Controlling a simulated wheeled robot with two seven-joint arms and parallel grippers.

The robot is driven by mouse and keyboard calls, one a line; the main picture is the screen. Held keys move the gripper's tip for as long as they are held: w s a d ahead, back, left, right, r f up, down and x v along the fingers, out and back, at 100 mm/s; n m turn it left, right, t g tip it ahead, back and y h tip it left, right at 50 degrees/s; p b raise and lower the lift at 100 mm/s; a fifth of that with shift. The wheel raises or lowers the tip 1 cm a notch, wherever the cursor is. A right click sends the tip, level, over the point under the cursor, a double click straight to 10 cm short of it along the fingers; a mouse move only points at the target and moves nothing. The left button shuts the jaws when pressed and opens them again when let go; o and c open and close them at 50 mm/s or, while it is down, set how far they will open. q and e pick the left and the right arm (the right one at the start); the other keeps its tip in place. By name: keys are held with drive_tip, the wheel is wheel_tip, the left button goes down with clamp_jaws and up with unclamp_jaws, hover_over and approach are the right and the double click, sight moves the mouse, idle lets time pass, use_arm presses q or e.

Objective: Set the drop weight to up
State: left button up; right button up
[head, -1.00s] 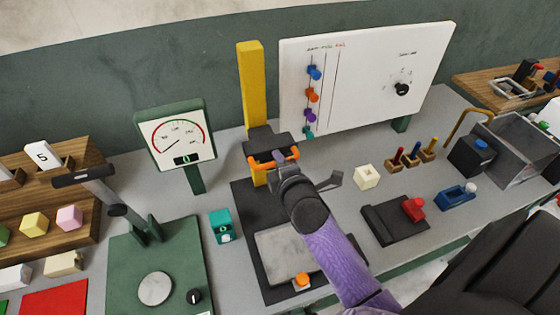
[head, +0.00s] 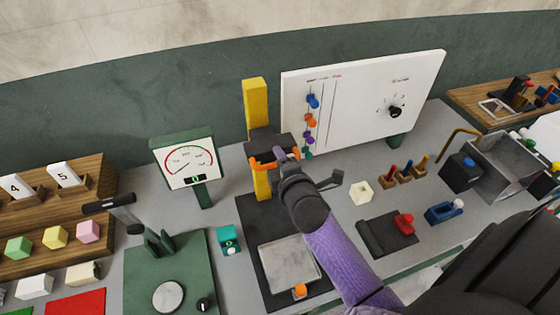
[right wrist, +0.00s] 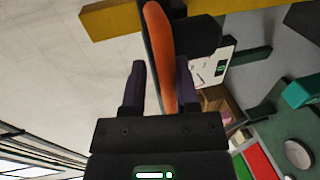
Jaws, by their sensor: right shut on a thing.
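The drop weight (head: 266,143) is a dark block on a yellow upright post (head: 255,97), with an orange handle (head: 262,164) on its front. It sits partway up, with post showing above and below it. My right gripper (head: 284,157) is shut on the orange handle. In the right wrist view the handle (right wrist: 158,45) runs between the two fingers, with the yellow post (right wrist: 108,22) behind. Below the weight is a dark base with a grey plate (head: 290,262) and an orange knob (head: 299,291). My left gripper is not in view.
A gauge (head: 187,163) stands left of the post and a white board (head: 360,85) behind it at right. A teal block (head: 228,239) sits left of the base. A green press base (head: 190,258) lies further left. A cream block (head: 361,192) lies to the right.

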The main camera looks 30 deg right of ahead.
drive_tip(key=shift+o, duration=1.2)
drive_tip(key=shift+r, duration=0.15)
drive_tip(key=shift+o, duration=0.4)
drive_tip(key=v, duration=1)
